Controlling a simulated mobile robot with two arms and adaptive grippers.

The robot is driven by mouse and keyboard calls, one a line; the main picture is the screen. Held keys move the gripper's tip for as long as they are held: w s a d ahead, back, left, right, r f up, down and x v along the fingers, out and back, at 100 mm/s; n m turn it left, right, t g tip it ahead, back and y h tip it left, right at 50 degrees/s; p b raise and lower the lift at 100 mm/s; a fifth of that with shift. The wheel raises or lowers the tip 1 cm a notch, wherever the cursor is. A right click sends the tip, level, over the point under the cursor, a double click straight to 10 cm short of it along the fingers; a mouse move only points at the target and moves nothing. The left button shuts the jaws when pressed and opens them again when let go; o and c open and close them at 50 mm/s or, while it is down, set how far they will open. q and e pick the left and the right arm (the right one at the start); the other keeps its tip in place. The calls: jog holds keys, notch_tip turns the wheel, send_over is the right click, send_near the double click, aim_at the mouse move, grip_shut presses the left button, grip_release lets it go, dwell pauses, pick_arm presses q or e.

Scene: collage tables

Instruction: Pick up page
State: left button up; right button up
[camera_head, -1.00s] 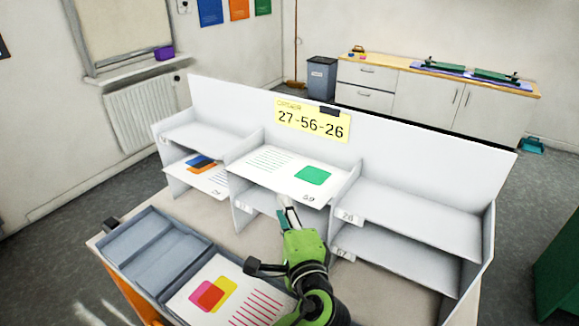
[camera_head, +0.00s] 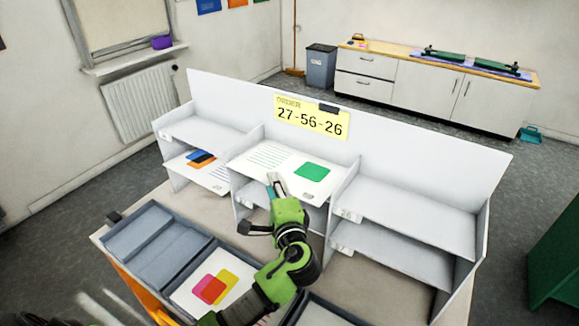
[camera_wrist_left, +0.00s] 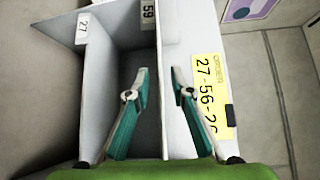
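A white page with a green square (camera_head: 312,172) and green text lines lies in the top middle compartment of the grey sorter (camera_head: 400,207). Another page, with blue and orange shapes (camera_head: 201,160), lies in the lower left compartment. A page with pink and yellow shapes (camera_head: 215,287) lies in the grey tray, partly hidden by my arm. My left gripper (camera_head: 276,182) is at the front edge of the middle page, over its near part in the picture; contact cannot be told. In the left wrist view its fingers (camera_wrist_left: 160,78) are apart with nothing seen between them.
A yellow order sign (camera_head: 311,118) reading 27-56-26 is on the sorter's back panel. Dividers stand on both sides of the middle compartment. The right compartments look empty. The grey tray (camera_head: 150,245) has empty sections at the left.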

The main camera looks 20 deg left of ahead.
pick_arm(q)
grip_shut()
pick_arm(e)
jog(key=shift+d, duration=0.35)
jog(key=shift+w+f, duration=0.1)
jog(key=shift+w, duration=0.15)
